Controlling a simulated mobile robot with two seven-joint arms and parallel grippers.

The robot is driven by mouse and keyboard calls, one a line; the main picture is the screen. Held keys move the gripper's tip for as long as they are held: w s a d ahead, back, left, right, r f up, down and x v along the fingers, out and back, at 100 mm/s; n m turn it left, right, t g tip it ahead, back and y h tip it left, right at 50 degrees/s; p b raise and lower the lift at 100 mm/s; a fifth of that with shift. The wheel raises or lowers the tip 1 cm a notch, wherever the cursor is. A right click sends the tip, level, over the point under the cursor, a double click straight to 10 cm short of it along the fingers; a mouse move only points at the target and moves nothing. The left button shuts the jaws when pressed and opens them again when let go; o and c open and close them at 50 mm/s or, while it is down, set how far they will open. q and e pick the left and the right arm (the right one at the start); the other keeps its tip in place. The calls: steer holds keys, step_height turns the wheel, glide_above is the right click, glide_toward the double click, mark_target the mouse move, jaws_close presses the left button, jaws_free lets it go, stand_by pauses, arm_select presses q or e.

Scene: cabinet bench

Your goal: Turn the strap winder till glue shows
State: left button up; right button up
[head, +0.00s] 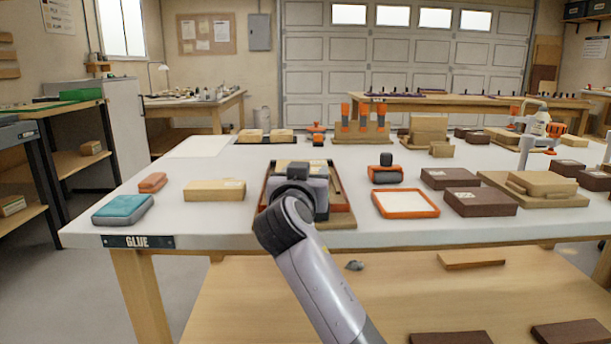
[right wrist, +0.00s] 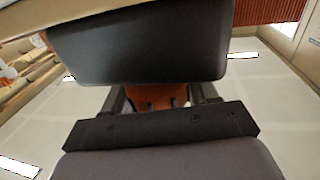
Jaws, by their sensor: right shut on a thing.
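My right gripper (head: 298,176) is over the orange-edged tray (head: 351,200) at the front middle of the bench; my wrist hides its fingertips in the head view. In the right wrist view, the gripper (right wrist: 158,98) is shut on an orange part (right wrist: 155,95), apparently of the strap winder. A large dark block fills the upper part of that view and hides much of the part. How far it is turned cannot be told. A dark plate reading GLUE (head: 138,242) is on the bench's front edge at left. My left gripper is not in view.
The white bench (head: 235,232) holds a teal case (head: 123,209), a tan box (head: 215,190), an orange-rimmed white tray (head: 405,203) and an orange-and-dark device (head: 386,171). Brown boxes (head: 480,201) crowd the right. Bare bench top shows at the front left.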

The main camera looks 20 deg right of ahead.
steer(key=o, duration=1)
steer(key=shift+c, duration=0.2)
steer(key=p+v, duration=0.1)
steer(key=v, duration=0.6)
stand_by(0.4)
